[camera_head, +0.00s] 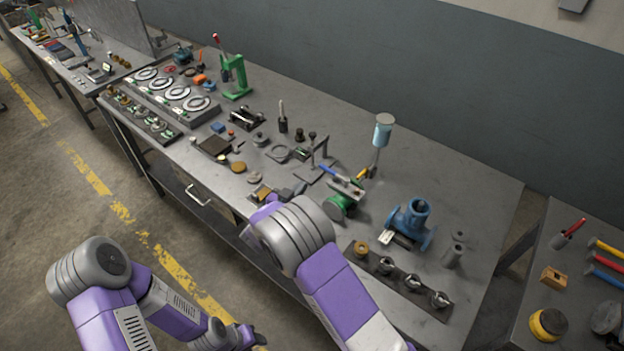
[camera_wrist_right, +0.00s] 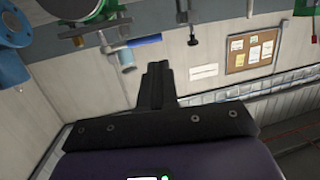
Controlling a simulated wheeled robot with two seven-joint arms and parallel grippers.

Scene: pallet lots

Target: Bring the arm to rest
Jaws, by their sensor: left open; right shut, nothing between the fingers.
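My left arm (camera_head: 95,290) reaches in low on the left in the head view. Its gripper (camera_head: 250,338) is small and dark near the bottom edge, over the floor in front of the bench, open and empty. My right arm (camera_head: 335,295) bends over the front edge of the long bench, and its own links hide most of its gripper there. In the right wrist view the right gripper (camera_wrist_right: 157,75) shows with its dark fingers shut together and nothing between them.
The long grey bench (camera_head: 455,180) carries a green valve (camera_head: 340,205), a blue flanged valve (camera_head: 410,222), a green press (camera_head: 235,75), gauges and small parts. A second bench (camera_head: 520,315) with tools stands at the right. Open floor (camera_head: 50,190) lies at the left.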

